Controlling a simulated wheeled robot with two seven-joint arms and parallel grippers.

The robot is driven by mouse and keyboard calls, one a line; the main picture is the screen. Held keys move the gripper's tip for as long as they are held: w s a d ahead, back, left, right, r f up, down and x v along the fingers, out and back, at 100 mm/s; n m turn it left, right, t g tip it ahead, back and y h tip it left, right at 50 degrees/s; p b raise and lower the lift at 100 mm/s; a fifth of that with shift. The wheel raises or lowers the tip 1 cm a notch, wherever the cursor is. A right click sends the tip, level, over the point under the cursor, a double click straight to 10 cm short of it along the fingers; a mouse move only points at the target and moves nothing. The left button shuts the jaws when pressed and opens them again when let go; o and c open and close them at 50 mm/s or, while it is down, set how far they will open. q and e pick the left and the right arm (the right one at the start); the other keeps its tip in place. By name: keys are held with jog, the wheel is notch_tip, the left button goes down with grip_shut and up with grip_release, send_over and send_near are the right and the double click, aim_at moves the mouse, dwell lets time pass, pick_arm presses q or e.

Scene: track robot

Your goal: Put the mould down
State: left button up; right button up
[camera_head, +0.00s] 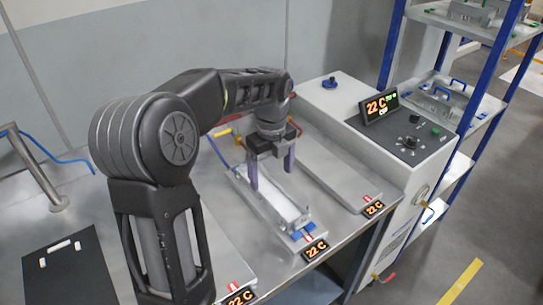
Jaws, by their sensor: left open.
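The mould (291,217) is a long, narrow metal tray with a white inside and a blue part at its near end. It rests on the middle metal plate (303,243), which has a 22 C display at its front. My left gripper (272,180) points down over the far part of the mould. Its two purple-grey fingers are apart, one toward each long side. I cannot tell whether they touch the mould. My arm hides some of the mould's far end. My right gripper is not in view.
Flat plates with 22 C displays lie on both sides: one right (345,180), one left (222,262). A white control unit (350,120) with knobs stands behind at right. A blue shelf rack (465,105) holds more moulds. A black board (70,275) lies at front left.

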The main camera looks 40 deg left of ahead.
pick_arm(q)
notch_tip(320, 180, up, 6)
dwell(0.8)
